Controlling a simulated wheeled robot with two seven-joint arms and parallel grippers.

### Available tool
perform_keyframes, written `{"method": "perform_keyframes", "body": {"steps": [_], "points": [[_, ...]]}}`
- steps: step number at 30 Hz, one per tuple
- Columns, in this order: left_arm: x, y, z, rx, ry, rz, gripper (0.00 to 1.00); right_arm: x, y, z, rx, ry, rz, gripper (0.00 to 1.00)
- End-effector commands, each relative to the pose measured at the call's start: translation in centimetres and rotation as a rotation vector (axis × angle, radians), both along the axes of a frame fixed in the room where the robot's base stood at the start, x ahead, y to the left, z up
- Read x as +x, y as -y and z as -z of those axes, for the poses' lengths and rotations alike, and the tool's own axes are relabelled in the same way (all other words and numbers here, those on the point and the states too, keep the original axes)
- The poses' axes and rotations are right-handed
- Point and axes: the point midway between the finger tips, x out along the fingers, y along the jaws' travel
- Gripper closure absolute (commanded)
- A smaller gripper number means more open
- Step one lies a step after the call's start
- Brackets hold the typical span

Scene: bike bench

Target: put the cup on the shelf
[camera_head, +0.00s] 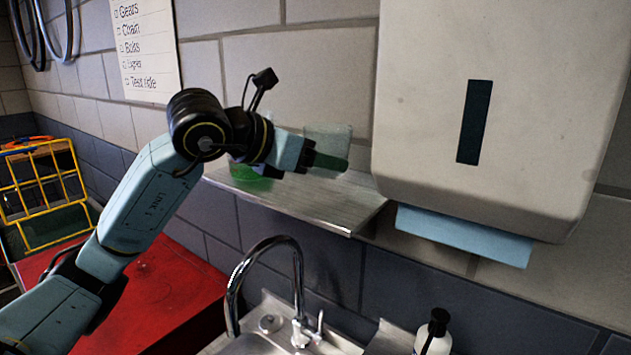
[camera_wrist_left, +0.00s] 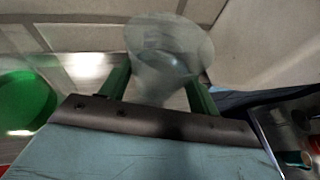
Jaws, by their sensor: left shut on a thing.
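The cup (camera_head: 330,137) is clear and see-through. My left gripper (camera_head: 326,160) is shut on it and holds it above the grey metal shelf (camera_head: 340,203), near the wall. In the left wrist view the cup (camera_wrist_left: 168,55) stands between the two green fingers of the left gripper (camera_wrist_left: 162,88), with its round wide end towards the camera. Whether the cup touches the shelf cannot be told. My right gripper is not in view.
A green object (camera_head: 250,178) stands on the shelf's left part, partly hidden by my gripper. A large towel dispenser (camera_head: 500,100) hangs at the right. Below are a sink tap (camera_head: 299,300) and a bottle (camera_head: 433,335). The shelf's front right part is clear.

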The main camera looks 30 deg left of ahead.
Motion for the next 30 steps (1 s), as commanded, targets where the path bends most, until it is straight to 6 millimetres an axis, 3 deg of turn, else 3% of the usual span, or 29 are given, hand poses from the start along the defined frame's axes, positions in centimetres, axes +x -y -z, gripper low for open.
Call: {"method": "perform_keyframes", "body": {"steps": [11,25,26,30], "points": [[0.0,0.0,3.9,-0.002,0.000,-0.001,0.67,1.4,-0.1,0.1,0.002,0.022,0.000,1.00],[0.0,0.0,4.5,-0.001,0.002,0.000,0.67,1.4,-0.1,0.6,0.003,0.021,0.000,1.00],[0.0,0.0,4.6,-0.001,0.001,0.000,0.37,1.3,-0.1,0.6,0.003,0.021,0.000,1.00],[0.0,0.0,4.4,-0.001,0.000,0.000,0.19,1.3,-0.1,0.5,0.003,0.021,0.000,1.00]]}}
